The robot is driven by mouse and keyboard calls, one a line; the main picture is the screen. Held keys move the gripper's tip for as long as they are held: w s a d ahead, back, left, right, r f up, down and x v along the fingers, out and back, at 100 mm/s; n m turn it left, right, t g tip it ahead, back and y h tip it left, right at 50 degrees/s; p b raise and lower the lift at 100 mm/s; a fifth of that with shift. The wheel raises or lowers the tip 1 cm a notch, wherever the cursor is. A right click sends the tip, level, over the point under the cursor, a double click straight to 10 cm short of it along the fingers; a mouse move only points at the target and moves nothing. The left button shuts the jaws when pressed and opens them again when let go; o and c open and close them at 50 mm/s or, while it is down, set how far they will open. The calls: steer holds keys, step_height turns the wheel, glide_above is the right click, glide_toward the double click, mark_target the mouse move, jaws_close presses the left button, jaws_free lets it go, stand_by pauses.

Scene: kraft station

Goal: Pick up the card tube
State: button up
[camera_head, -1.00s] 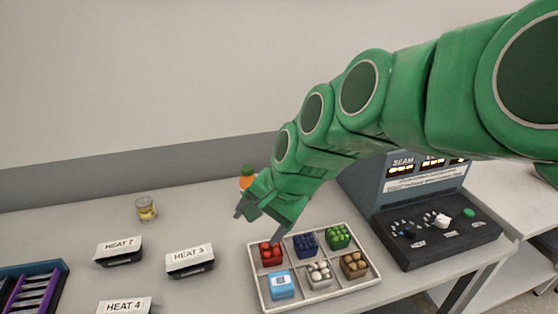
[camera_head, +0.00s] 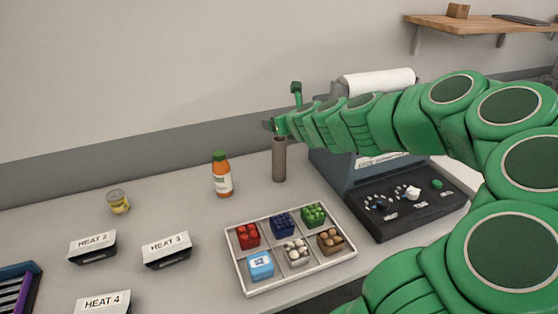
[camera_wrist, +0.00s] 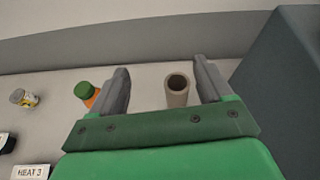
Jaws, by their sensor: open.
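The card tube (camera_head: 279,160) is a brown hollow cylinder standing upright on the table, left of the grey machine. My gripper (camera_head: 268,125) is open near the tube's upper end in the head view, with my arm reaching in from the right. In the wrist view the tube (camera_wrist: 177,95), its open top showing, appears in the gap between the two fingers of my gripper (camera_wrist: 161,72), closer to the right finger. Nothing is held. I cannot tell whether the fingertips are level with the tube or short of it.
An orange bottle with a green cap (camera_head: 222,175) stands left of the tube. The grey machine (camera_head: 345,172) is close on the right. A sectioned tray (camera_head: 291,290) lies in front. A small jar (camera_head: 118,202) and heat-labelled blocks (camera_head: 167,250) are farther left.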

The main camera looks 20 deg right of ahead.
mark_target(281, 150)
steer(key=shift+m+h, duration=0.4)
steer(key=shift+m, duration=0.3)
steer(key=f, duration=0.4)
steer(key=d+f, duration=0.1)
steer(key=f, duration=0.3)
steer(key=d+f, duration=0.1)
steer(key=f, duration=0.2)
steer(key=shift+w+f, duration=0.25)
steer(key=shift+f, duration=0.15)
steer(key=shift+x, duration=3.9)
steer(key=shift+s+f, duration=0.1)
steer(key=shift+c, duration=0.3)
steer(key=c, duration=1)
